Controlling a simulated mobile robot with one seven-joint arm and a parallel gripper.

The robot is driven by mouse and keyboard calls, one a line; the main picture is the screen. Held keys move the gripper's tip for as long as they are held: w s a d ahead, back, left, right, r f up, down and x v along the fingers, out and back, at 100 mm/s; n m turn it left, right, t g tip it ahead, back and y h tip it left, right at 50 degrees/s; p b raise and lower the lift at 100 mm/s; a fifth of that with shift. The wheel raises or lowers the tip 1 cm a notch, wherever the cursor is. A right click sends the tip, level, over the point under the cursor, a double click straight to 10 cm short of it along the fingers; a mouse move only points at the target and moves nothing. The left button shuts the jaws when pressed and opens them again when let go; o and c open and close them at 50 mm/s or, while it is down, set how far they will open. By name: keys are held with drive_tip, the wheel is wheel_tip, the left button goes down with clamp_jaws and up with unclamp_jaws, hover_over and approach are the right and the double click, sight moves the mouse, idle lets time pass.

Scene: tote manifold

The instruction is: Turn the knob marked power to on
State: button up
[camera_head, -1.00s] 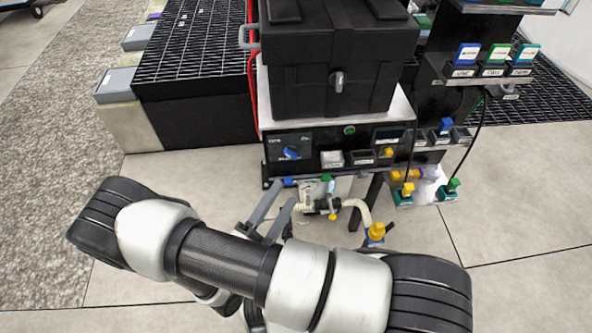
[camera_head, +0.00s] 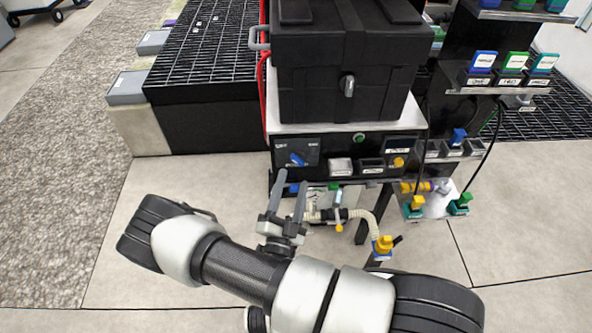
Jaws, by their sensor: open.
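A blue knob (camera_head: 298,159) sits on a dark plate at the left of the black control panel (camera_head: 320,170), under the black case. Its markings are too small to read, so I cannot tell which setting it points to. My gripper (camera_head: 290,176) is open. Its two grey fingers point up toward the panel, with their tips just below the knob and no clear contact. Nothing is between the fingers.
The black case (camera_head: 345,60) stands on the cabinet above the panel. A pale hose (camera_head: 372,214) and a yellow-and-blue fitting (camera_head: 383,244) are right of my gripper. Shelves with coloured blocks (camera_head: 483,62) stand at right.

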sight(297, 163)
drive_tip(key=x, duration=0.5)
drive_tip(key=shift+w, duration=0.1)
drive_tip(key=c, duration=1.1)
drive_tip(key=shift+o, duration=0.3)
